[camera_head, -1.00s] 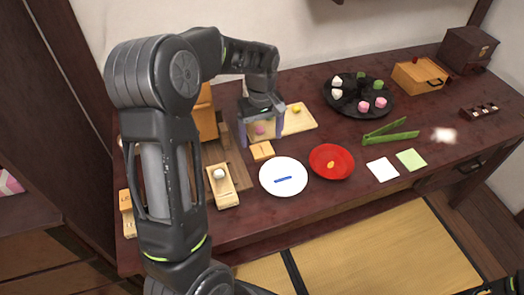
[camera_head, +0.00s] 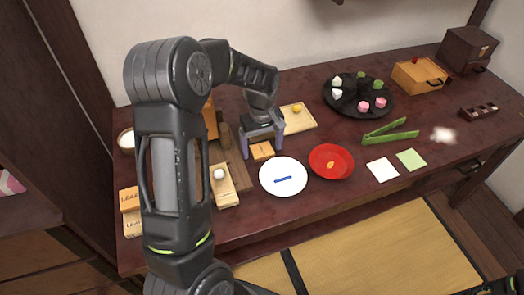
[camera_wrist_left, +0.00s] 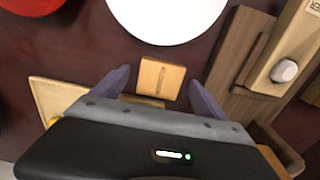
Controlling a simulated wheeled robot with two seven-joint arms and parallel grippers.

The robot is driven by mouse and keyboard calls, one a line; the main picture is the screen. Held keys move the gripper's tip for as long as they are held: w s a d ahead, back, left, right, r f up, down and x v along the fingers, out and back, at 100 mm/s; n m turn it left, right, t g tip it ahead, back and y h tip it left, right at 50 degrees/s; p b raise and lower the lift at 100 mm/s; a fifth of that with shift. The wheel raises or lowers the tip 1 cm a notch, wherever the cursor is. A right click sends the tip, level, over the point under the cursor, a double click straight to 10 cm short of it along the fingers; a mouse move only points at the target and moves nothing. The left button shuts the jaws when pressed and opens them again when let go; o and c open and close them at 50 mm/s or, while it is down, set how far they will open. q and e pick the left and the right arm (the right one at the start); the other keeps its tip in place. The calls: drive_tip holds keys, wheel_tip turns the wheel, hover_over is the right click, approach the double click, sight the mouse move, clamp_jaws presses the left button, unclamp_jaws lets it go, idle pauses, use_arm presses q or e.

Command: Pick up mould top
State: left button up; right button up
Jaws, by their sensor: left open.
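A small flat orange-wood block (camera_head: 261,151) with dark writing, too small to read, lies on the dark table. It looks like the mould top. It also shows in the left wrist view (camera_wrist_left: 159,83). My left gripper (camera_head: 263,149) is open above it, fingers pointing down. In the left wrist view the fingertips (camera_wrist_left: 159,75) stand on either side of the block, apart from it. A long pale wooden mould piece (camera_head: 225,197) with a white ball (camera_head: 219,173) on it lies to the left.
A white plate (camera_head: 270,188) lies just in front of the block, and a red dish (camera_head: 331,173) right of it. A light board (camera_head: 305,122) is behind. Blocks marked LEAF (camera_head: 130,199) are far left. Green tongs (camera_head: 390,136) lie right.

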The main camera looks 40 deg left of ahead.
use_arm(q)
drive_tip(key=shift+c, duration=0.4)
drive_tip(key=c, duration=1.4)
